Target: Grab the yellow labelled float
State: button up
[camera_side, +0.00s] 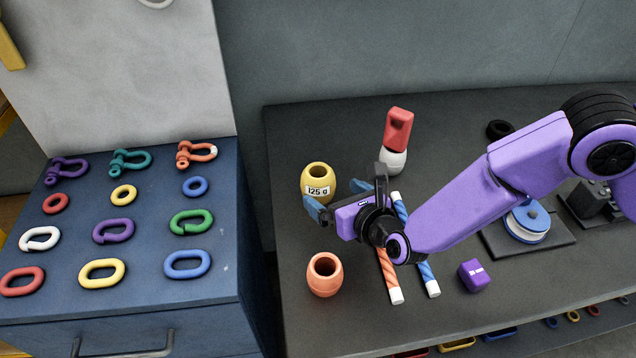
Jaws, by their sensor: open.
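The yellow labelled float (316,174) stands upright on the dark table, a barrel shape with a hole in its top and a white label reading "125 g". My gripper (345,196) is open, with blue fingertips pointing toward the float. One finger lies in front of and to the left of the float's lower part, the other to its right. From this view I cannot tell whether either finger touches the float. The gripper hides a little of the float's lower right side.
An orange float (324,275) stands in front of the gripper. Striped rods (387,270) lie under my wrist. A red and white tool (396,140) stands behind, and a purple block (474,275) lies to the right. A blue cabinet (225,265) with rings and shackles is at left.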

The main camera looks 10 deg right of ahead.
aim_at(317, 183)
jog(key=shift+x, duration=3.85)
jog(key=shift+a+r, duration=0.15)
jog(key=shift+r, duration=0.05)
jog(key=c, duration=1)
